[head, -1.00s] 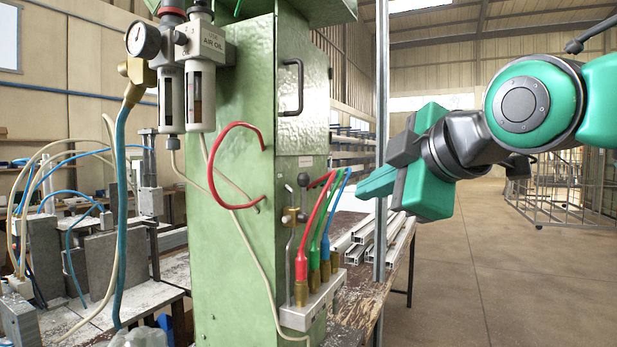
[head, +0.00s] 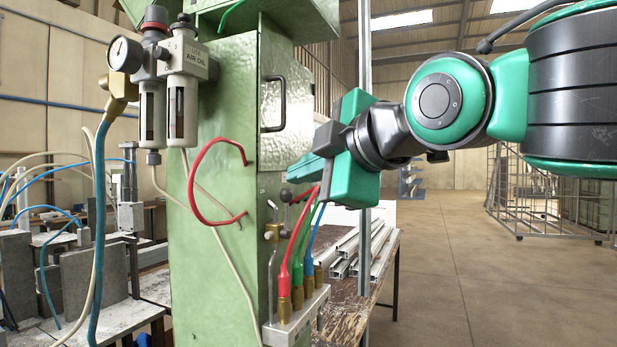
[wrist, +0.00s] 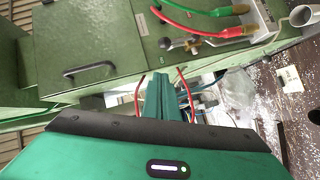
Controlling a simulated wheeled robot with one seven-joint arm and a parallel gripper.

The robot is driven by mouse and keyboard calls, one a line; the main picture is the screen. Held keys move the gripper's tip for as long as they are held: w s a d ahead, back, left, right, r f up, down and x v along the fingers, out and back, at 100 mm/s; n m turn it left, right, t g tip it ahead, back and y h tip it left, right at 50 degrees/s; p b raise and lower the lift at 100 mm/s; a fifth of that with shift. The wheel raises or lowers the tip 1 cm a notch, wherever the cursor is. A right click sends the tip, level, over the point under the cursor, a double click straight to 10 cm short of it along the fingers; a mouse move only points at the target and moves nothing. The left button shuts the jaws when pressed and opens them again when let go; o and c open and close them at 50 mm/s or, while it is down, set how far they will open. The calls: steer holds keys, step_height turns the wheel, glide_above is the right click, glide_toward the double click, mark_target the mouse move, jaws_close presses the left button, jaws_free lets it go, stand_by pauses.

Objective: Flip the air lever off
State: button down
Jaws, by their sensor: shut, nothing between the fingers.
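The air lever (head: 285,196) is a small dark ball-ended handle on a brass valve (head: 272,231) at the side of the green cabinet. In the wrist view the lever (wrist: 166,43) lies sideways above my fingers, with the brass fitting beside it. My gripper (head: 293,173) is shut and empty, its green fingers pointing left at the cabinet, just above the lever knob in the head view. In the wrist view the closed fingertips (wrist: 159,78) sit below the lever, apart from it in the picture. I cannot tell the exact depth gap.
Red, green and blue hoses rise from a metal manifold (head: 297,318) close to the lever. A red hose loop (head: 196,186) and a cabinet door handle (head: 272,104) are nearby. Aluminium profiles (head: 350,250) lie on the bench behind.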

mark_target(286, 214)
steer(key=w+a+f, duration=0.3)
steer(key=w, duration=0.5)
steer(key=shift+w, duration=0.4)
